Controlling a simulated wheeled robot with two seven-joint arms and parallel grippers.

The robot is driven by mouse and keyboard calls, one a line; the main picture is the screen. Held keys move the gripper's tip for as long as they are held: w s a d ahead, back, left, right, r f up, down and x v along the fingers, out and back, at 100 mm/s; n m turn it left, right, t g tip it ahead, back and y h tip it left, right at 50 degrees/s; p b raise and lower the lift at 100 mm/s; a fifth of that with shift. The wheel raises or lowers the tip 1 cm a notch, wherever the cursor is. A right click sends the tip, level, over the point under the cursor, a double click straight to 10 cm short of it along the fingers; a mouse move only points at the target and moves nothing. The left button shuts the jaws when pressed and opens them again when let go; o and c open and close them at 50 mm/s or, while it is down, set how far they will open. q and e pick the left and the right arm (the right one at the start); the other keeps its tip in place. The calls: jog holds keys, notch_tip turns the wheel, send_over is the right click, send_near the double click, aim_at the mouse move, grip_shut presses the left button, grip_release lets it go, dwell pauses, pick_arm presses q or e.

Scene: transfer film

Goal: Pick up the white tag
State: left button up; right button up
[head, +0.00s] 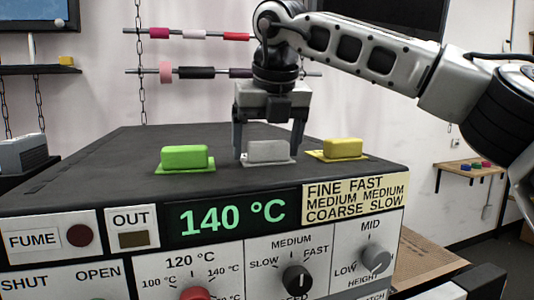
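The white tag (268,151), a small pale grey-white block on a flat base, sits on top of the dark machine (110,160), between a green tag (184,157) and a yellow tag (342,148). My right gripper (268,150) points straight down over the white tag. Its two fingers are apart, one on the left and one on the right of the tag, with tips near the machine's top. A small gap shows between the left finger and the tag; contact on the right is hard to tell. My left gripper is not in view.
The machine's front has a 140 °C display (231,218), a red knob (195,294), a black knob (296,279) and a grey knob (376,259). Rods with coloured rolls (196,72) hang on the wall behind. A wooden shelf (470,169) is at right.

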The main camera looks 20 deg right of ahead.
jog(key=c, duration=0.6)
jog(key=shift+c, duration=0.2)
